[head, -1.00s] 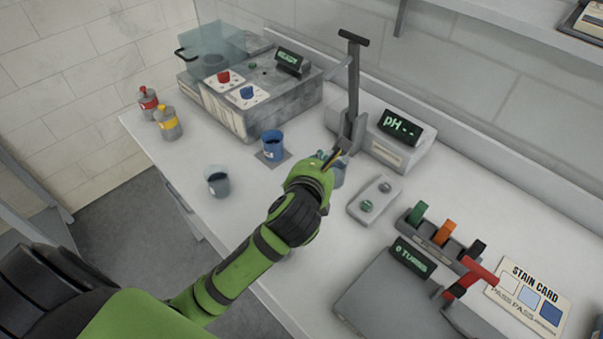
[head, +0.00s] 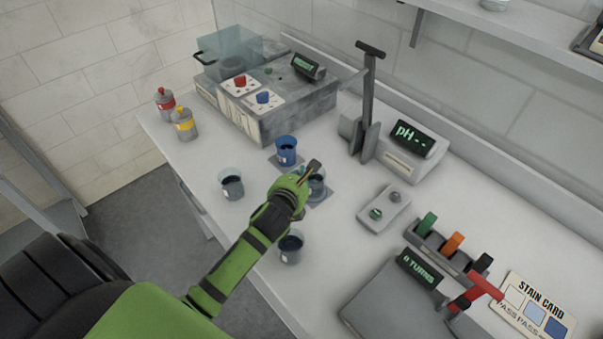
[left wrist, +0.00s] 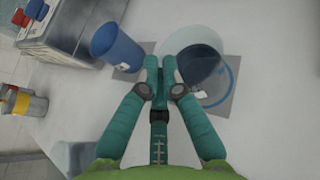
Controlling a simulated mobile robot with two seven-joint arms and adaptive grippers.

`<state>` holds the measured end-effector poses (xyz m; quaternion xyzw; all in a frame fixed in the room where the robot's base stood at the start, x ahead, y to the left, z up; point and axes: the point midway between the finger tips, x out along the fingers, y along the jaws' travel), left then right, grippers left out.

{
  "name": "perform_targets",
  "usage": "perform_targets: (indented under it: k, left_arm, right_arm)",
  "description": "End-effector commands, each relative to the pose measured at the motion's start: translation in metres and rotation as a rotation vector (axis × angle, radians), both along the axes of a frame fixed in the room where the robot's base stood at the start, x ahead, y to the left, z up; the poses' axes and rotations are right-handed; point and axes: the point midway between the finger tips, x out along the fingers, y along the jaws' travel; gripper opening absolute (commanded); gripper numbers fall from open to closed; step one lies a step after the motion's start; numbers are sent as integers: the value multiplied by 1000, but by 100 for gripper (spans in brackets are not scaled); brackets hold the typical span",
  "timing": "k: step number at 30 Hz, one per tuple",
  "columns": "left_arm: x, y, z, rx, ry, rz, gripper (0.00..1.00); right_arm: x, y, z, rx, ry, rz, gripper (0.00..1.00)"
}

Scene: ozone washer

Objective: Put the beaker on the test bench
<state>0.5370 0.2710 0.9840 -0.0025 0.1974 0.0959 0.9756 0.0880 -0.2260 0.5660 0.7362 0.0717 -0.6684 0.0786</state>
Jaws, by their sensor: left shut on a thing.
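A clear beaker (head: 317,187) with dark liquid is at my left gripper (head: 312,170), over a grey square mat on the bench (head: 340,255). In the left wrist view, the fingers of my left gripper (left wrist: 160,75) are shut together at the near side of the beaker's wall (left wrist: 190,45). The mat (left wrist: 232,85), with a blue ring on it, shows under the beaker. I cannot tell whether the beaker touches the mat. My right gripper is not in view.
A blue beaker (head: 286,151) stands on another mat just behind. Two clear beakers with dark liquid stand left (head: 231,185) and in front (head: 291,247).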

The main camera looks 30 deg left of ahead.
Motion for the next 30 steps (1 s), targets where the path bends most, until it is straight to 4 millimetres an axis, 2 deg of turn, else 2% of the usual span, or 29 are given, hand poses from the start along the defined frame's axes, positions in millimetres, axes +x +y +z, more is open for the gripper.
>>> perform_targets:
  k: [7,8,9,21,26,30]
  left_arm:
    - [1,0,-2,-1,-3,-1,0]
    - [0,0,-3,-1,0,-1,18]
    - [0,0,-2,-1,0,-1,30]
    - [0,0,2,-1,1,0,30]
    - [-18,-4,7,0,1,-1,30]
    - [-44,-9,17,1,0,-3,30]
  right_arm:
    - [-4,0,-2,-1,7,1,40]
    - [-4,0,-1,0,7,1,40]
    - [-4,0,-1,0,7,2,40]
    - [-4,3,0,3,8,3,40]
    - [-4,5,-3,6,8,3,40]
    - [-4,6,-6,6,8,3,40]
